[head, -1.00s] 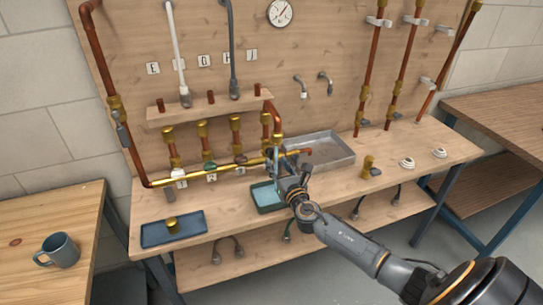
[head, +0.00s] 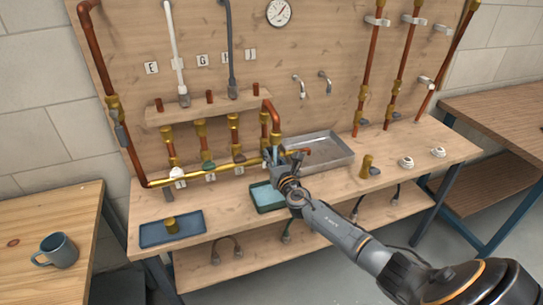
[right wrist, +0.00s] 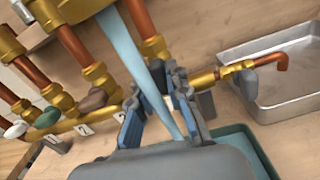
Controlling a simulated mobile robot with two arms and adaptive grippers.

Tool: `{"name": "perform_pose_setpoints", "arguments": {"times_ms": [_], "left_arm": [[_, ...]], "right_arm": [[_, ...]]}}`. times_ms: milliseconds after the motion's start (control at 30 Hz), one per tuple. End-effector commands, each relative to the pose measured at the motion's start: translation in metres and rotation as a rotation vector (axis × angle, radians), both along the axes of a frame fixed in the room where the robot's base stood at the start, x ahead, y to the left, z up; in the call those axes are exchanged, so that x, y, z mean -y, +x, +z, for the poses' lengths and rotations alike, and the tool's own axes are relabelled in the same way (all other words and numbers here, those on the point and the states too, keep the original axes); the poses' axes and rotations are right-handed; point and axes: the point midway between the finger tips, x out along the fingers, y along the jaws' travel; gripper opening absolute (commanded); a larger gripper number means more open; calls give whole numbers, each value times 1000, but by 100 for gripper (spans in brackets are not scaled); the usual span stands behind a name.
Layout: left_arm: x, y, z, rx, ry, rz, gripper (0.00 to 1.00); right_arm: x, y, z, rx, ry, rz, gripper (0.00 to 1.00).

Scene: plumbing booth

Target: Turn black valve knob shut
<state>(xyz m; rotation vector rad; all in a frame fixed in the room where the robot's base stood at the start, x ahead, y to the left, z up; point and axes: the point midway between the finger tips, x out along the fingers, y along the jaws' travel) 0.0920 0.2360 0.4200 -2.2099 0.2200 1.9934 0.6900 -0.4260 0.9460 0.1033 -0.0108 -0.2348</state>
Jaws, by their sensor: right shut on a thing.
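My right gripper (head: 283,157) is at the right end of the brass manifold (head: 215,169), at the fourth valve. In the right wrist view its two fingers (right wrist: 160,98) are closed in around that valve. The black valve knob is mostly hidden between the fingers, so its angle cannot be read. The other knobs on the manifold are white (right wrist: 15,130), green (right wrist: 50,117) and brown (right wrist: 94,100). My left gripper is not in view.
A metal basin (head: 340,163) stands right of the gripper, below a copper spout with a grey lever (right wrist: 244,80). A blue tray (head: 150,237) holds a brass fitting (head: 171,225). Copper pipes (head: 369,70) rise at right. A mug (head: 58,250) is on the left table.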

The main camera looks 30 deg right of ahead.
Motion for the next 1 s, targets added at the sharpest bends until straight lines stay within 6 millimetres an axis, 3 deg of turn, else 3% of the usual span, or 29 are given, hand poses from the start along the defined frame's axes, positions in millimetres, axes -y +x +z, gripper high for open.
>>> {"name": "perform_pose_setpoints", "arguments": {"times_ms": [467, 1000], "left_arm": [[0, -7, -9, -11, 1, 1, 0], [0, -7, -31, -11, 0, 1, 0]], "right_arm": [[1, 1, 1, 34, 115, -1, 0], [4, 0, 2, 150, 587, -2, 0]]}}
